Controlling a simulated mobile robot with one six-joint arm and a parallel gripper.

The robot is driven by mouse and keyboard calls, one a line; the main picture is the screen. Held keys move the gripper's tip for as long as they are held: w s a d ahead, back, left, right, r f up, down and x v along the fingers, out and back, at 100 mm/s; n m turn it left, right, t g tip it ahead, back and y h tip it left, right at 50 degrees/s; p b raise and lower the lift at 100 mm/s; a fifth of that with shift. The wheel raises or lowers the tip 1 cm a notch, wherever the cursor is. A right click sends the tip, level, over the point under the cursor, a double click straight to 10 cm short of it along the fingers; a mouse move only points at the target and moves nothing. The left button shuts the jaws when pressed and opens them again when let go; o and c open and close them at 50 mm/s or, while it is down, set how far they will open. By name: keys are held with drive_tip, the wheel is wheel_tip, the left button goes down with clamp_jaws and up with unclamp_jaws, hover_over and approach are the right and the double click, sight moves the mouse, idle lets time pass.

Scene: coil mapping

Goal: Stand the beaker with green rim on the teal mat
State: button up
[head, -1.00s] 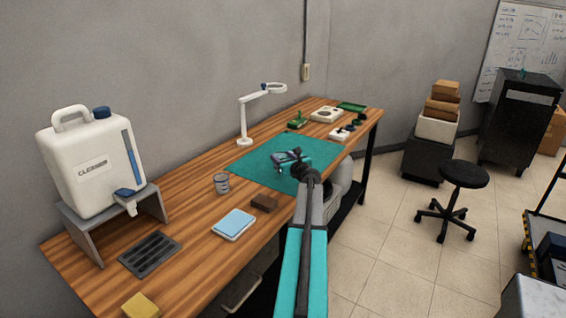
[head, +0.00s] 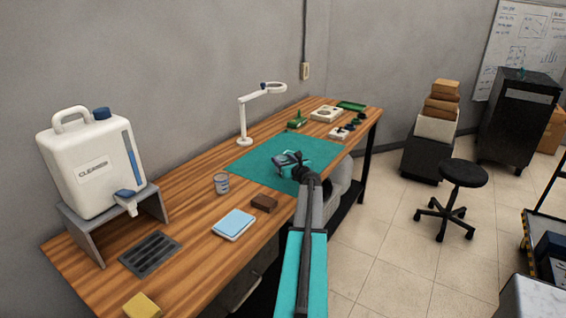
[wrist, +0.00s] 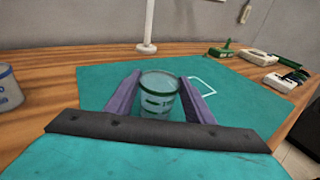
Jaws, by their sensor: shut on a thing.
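The clear beaker with green rim (wrist: 159,94) stands upright between the fingers of my gripper (wrist: 160,78), which is shut on it in the wrist view. The teal mat (wrist: 100,84) lies under and around it; I cannot tell whether the beaker's base touches the mat. In the head view my gripper (head: 291,162) is over the right part of the teal mat (head: 250,162), and it largely hides the beaker. A white outline on the mat shows just right of the beaker in the wrist view.
Another beaker (head: 221,184) with a blue-grey rim stands on the wood left of the mat. A blue pad (head: 233,224) and a brown block (head: 263,204) lie nearer. A white lamp (head: 243,120) stands behind the mat, with small devices (head: 326,113) at the far end.

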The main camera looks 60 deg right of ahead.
drive_tip(key=shift+f, duration=0.55)
drive_tip(key=shift+f, duration=0.2)
drive_tip(key=o, duration=1.1)
drive_tip(key=shift+o, duration=0.2)
drive_tip(key=shift+r, duration=0.25)
drive_tip(key=shift+b+v, duration=1)
drive_tip(key=shift+v, duration=5)
drive_tip(key=shift+f, duration=0.15)
